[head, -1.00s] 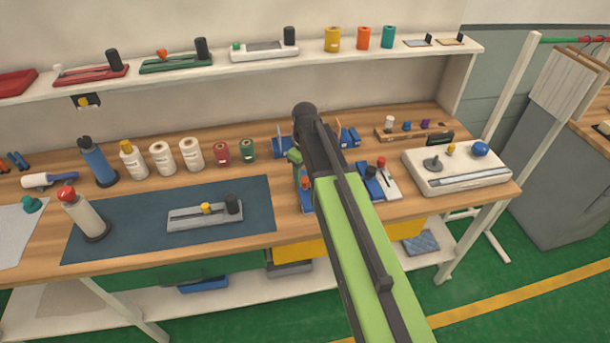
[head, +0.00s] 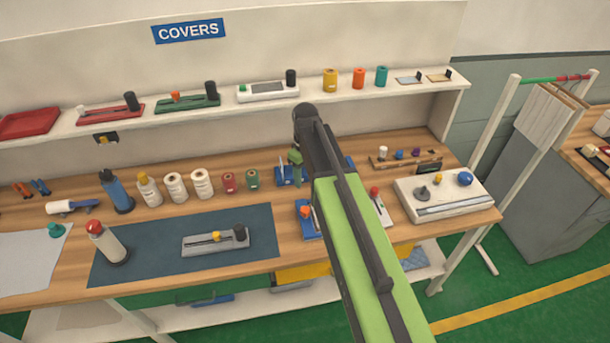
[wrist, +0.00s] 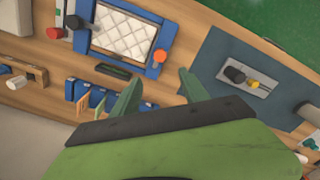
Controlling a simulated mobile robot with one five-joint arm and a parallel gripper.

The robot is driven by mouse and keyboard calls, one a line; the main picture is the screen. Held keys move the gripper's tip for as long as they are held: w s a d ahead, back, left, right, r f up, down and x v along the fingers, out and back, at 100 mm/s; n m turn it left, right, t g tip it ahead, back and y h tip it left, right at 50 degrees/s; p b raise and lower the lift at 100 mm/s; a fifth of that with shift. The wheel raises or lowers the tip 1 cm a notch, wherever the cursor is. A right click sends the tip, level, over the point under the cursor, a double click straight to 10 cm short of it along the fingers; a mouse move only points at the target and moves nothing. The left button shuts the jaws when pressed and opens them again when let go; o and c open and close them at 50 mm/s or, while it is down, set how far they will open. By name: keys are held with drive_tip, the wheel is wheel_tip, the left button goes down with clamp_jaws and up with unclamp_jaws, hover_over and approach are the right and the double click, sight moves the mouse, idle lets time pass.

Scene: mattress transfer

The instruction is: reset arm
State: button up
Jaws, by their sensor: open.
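My gripper (wrist: 159,92) shows in the wrist view with its two green fingers spread apart and nothing between them. It is over the wooden workbench (wrist: 180,55). In the head view my green and black arm reaches over the bench and hides most of the gripper; a green finger (head: 295,157) shows at its left side. A blue frame with a white quilted pad (wrist: 122,38) lies on the bench past the fingers in the wrist view. In the head view my arm covers most of this frame.
A blue mat (head: 150,262) bears a grey tool (head: 215,242) and a red-capped bottle (head: 107,245). Several spools and bottles stand behind it. A white box with a blue knob (head: 445,197) is at right. A shelf (head: 220,103) with tools runs along the wall.

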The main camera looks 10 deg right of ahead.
drive_tip(key=shift+f, duration=0.15)
drive_tip(key=s+f+m+b, duration=0.7)
drive_tip(key=s+f+b, duration=0.7)
drive_tip(key=shift+s, duration=0.25)
drive_tip(key=shift+d, duration=0.15)
idle(0.3)
